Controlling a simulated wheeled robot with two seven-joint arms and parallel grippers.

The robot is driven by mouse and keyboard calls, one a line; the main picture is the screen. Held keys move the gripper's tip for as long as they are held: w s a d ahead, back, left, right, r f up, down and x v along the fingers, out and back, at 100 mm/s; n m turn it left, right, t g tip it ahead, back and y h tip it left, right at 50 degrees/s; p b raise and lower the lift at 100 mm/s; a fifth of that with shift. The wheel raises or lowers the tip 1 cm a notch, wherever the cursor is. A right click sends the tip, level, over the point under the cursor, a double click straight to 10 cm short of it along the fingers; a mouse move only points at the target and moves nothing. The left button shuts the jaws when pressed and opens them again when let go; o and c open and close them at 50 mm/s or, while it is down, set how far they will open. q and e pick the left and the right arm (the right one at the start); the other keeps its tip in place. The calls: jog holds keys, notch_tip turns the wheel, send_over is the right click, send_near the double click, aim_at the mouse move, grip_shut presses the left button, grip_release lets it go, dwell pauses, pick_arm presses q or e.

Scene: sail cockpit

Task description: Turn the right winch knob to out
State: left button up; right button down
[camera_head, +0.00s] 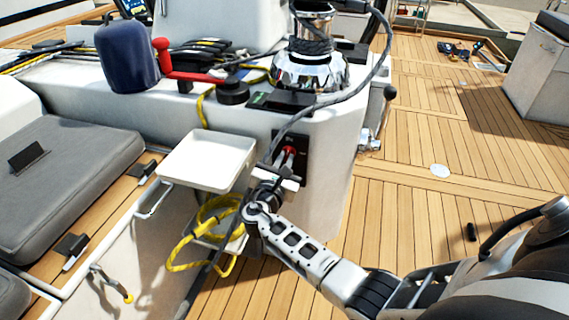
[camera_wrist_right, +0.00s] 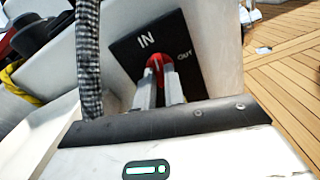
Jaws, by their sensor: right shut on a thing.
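The red winch knob (camera_head: 290,151) sits on a black panel (camera_head: 304,165) on the side of the white console. In the right wrist view, the knob (camera_wrist_right: 155,62) shows between my fingers, and the panel (camera_wrist_right: 182,85) reads "IN" at upper left and "OUT" at right. My right gripper (camera_head: 286,161) is shut on the knob, and its fingers (camera_wrist_right: 158,82) hide much of it. The knob's exact pointing direction is hard to tell. My left gripper is in neither view.
A grey rope (camera_head: 294,119) hangs from the chrome winch (camera_head: 310,70) close beside my right gripper; the rope also crosses the wrist view (camera_wrist_right: 88,60). A white tray (camera_head: 207,160) juts out left of the panel. Yellow rope (camera_head: 187,240) hangs below.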

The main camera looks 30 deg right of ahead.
jog(key=shift+f+m+b, duration=0.15)
jog(key=shift+m+b, duration=0.35)
jog(key=shift+m, duration=0.5)
jog(key=shift+m+b, duration=0.55)
jog(key=shift+m, duration=0.35)
jog(key=m+b, duration=0.6)
jog(key=m, duration=0.2)
jog(key=shift+m+b, duration=0.55)
jog(key=shift+m, duration=0.45)
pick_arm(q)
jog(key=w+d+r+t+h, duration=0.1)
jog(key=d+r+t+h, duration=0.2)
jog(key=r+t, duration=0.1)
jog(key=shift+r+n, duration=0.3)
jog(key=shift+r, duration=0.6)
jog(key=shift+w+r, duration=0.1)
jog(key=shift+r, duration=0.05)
